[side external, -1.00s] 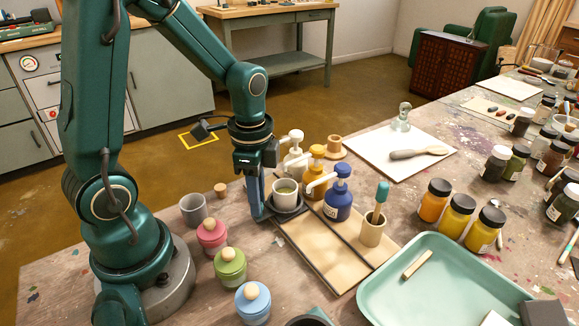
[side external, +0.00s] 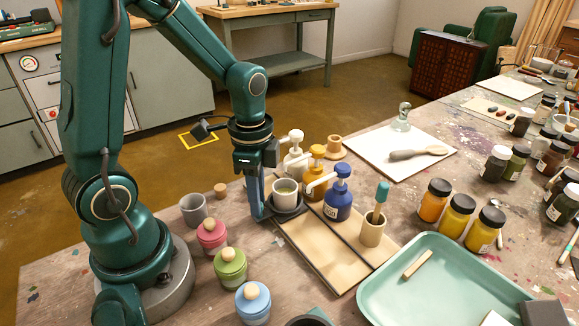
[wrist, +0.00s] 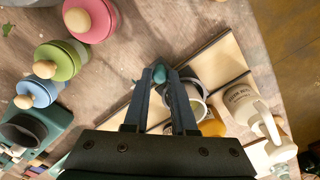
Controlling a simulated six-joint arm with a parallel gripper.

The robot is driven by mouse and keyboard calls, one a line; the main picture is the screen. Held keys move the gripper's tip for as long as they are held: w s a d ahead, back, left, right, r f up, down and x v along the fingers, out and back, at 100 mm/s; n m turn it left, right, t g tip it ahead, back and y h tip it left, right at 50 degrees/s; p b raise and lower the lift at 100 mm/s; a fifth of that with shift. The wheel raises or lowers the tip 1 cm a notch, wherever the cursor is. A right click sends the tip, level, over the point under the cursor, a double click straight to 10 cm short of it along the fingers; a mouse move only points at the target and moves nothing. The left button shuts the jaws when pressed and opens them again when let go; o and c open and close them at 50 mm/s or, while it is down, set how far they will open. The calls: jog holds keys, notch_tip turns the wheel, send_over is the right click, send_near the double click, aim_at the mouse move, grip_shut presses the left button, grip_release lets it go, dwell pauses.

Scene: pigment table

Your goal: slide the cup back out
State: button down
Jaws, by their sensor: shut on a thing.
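In the wrist view the cup (wrist: 196,104) is partly hidden behind my right finger. My gripper (side external: 260,213) is low beside the cup, on its left in the side view. In the wrist view the fingertips (wrist: 160,78) are closed around a small teal knob (wrist: 160,73), not around the cup's body. Whether the knob is joined to the holder is hidden.
White, orange and blue pump bottles (side external: 338,203) stand close behind and right of the cup. The board (side external: 325,258) has a dark groove or rail along it. Pink, green and blue lidded jars (side external: 230,268) stand in front. A teal tray (side external: 440,290) lies at right.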

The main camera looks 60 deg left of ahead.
jog(key=d, duration=1.6)
jog(key=shift+d, duration=0.3)
jog(key=c, duration=0.8)
grip_release()
jog(key=shift+o, duration=0.3)
notch_tip(320, 180, up, 5)
jog(key=shift+r, duration=0.1)
